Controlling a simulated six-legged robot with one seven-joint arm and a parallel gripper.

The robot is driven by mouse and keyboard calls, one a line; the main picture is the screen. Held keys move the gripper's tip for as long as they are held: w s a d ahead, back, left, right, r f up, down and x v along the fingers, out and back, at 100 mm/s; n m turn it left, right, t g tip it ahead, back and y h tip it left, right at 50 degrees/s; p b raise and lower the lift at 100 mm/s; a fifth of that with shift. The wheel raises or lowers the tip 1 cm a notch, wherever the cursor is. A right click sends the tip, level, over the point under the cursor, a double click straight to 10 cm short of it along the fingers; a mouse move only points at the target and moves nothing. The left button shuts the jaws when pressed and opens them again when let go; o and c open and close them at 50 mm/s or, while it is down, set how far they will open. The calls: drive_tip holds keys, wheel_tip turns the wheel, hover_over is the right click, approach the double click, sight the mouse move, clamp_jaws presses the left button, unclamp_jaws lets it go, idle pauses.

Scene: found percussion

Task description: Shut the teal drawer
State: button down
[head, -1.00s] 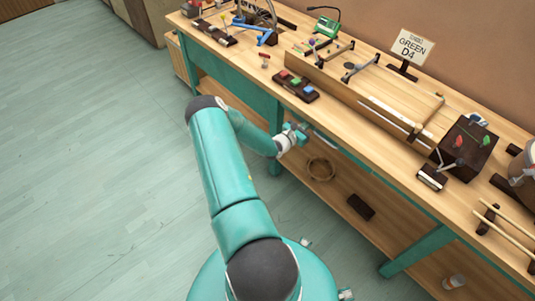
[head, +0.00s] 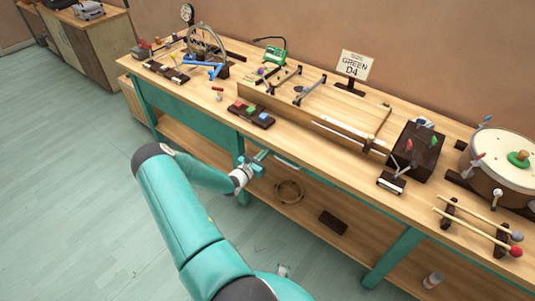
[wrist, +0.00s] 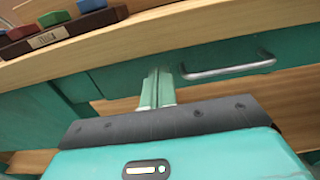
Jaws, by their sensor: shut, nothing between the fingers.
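The teal drawer's front (wrist: 215,52) lies under the wooden bench top in the wrist view, with a metal bar handle (wrist: 228,70). The handle also shows in the head view (head: 287,163). The drawer front looks nearly in line with the teal bench apron; I cannot tell if a small gap is left. My gripper (wrist: 156,78) is shut and empty, its fingertips before the teal front, left of the handle. I cannot tell if they touch it. In the head view my gripper (head: 259,158) is just below the bench's front edge.
The bench top (head: 330,150) overhangs above my gripper. A block with red, green and blue pads (head: 251,115) stands near its edge. A ring (head: 289,191) and a dark block (head: 332,222) lie on the lower shelf. The floor (head: 60,190) at left is clear.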

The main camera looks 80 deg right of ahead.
drive_tip(key=v, duration=1)
drive_tip(key=shift+w, duration=0.15)
drive_tip(key=shift+a, duration=0.15)
drive_tip(key=w+a+r+m+t+y, duration=0.1)
drive_tip(key=w+a+r+m+y, duration=0.5)
drive_tip(key=a+r, duration=0.65)
drive_tip(key=w+a+r+m+t+y, duration=0.25)
drive_tip(key=w+a+r+m, duration=0.5)
drive_tip(key=a+r, duration=0.5)
drive_tip(key=s+a+r+t+y, duration=0.1)
drive_tip(key=a+r+t+y, duration=0.1)
drive_tip(key=a+r, duration=0.3)
drive_tip(key=s+a+r+t+y, duration=0.1)
drive_tip(key=a+r+t+y, duration=0.2)
drive_tip(key=a, duration=1.1)
drive_tip(key=s+a+r+t+y, duration=0.2)
drive_tip(key=a+r+t+y, duration=0.1)
drive_tip(key=a+r, duration=0.5)
drive_tip(key=shift+a+t, duration=0.55)
drive_tip(key=shift+a, duration=0.7)
drive_tip(key=shift+s, duration=0.1)
